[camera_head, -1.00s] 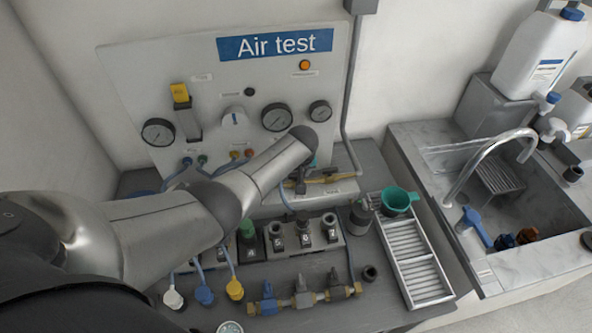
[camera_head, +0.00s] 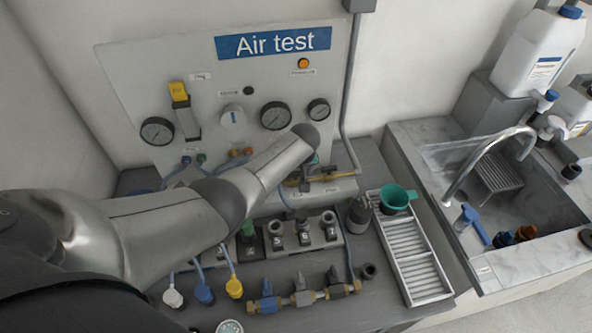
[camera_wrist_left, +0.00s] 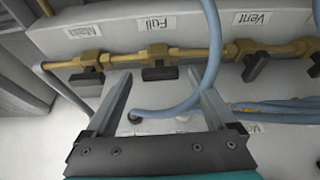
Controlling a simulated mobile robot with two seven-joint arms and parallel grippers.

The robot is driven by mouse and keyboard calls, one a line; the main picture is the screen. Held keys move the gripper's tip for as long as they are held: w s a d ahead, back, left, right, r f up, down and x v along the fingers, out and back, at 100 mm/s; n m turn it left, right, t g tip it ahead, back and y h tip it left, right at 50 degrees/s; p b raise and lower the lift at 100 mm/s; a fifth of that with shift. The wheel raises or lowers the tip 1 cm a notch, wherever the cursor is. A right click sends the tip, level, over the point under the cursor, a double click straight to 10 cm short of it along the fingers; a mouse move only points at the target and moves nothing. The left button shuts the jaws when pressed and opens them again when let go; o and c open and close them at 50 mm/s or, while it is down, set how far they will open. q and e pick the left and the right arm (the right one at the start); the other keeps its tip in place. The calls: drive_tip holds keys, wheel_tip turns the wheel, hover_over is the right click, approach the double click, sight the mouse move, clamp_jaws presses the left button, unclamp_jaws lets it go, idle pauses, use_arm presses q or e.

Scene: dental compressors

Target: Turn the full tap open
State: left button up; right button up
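The full tap (camera_wrist_left: 160,73) is a black handle on a brass pipe under the "Full" label (camera_wrist_left: 157,22) in the left wrist view. My left gripper (camera_wrist_left: 162,80) is open, with one finger on each side of that handle in the picture. I cannot tell whether the fingers touch it. A similar tap under the left label (camera_wrist_left: 87,76) and the vent tap (camera_wrist_left: 257,67) flank it. In the head view my left arm covers most of the gripper and part of the brass pipe (camera_head: 332,178). My right gripper is not in view.
A blue hose (camera_wrist_left: 212,50) loops across the right finger's side. The "Air test" panel (camera_head: 215,75) with gauges stands behind the arm.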

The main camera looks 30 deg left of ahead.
use_arm(q)
drive_tip(key=shift+s+d+r+p, duration=0.1)
drive_tip(key=shift+r+p, duration=0.25)
drive_tip(key=shift+r, duration=0.15)
drive_tip(key=p+v, duration=0.4)
drive_tip(key=v, duration=1)
drive_tip(key=shift+s, duration=0.15)
drive_tip(key=shift+d, duration=0.1)
